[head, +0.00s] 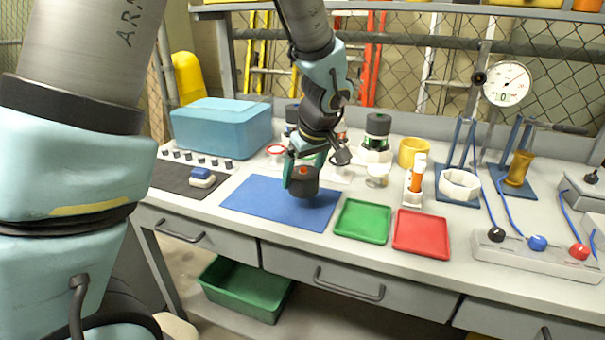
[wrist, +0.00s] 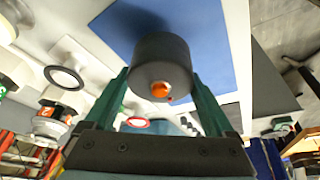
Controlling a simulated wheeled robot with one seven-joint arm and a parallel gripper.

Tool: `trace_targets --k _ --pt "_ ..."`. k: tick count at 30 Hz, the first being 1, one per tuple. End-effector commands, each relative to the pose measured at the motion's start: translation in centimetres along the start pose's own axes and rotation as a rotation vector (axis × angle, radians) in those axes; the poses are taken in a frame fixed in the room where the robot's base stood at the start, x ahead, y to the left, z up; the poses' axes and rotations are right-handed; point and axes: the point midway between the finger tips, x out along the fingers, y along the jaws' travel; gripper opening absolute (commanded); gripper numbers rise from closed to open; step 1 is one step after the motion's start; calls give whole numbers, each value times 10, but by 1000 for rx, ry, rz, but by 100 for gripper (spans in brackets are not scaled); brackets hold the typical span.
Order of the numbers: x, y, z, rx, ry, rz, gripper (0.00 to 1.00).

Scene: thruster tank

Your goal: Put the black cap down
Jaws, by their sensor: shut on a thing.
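The black cap (head: 303,188) is a short dark cylinder with an orange spot on its face. It is between the green fingers of my gripper (head: 304,176), over the blue mat (head: 262,203). In the wrist view the black cap (wrist: 160,62) sits between both fingers of my gripper (wrist: 160,85), with the blue mat (wrist: 205,40) beyond it. My gripper is shut on the cap. Whether the cap's underside touches the mat cannot be told.
A green tray (head: 362,221) and a red tray (head: 421,233) lie right of the mat. A blue box (head: 221,128) stands behind left. A black-topped bottle (head: 377,150) and a yellow ring (head: 412,152) stand behind right. The mat's left part is clear.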

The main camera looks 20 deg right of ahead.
Motion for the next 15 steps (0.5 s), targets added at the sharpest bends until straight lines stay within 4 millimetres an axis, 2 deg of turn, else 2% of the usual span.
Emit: trace_targets --k 14,15 --pt "8 0 3 -1 0 0 40" --pt "8 0 3 -1 0 0 90"
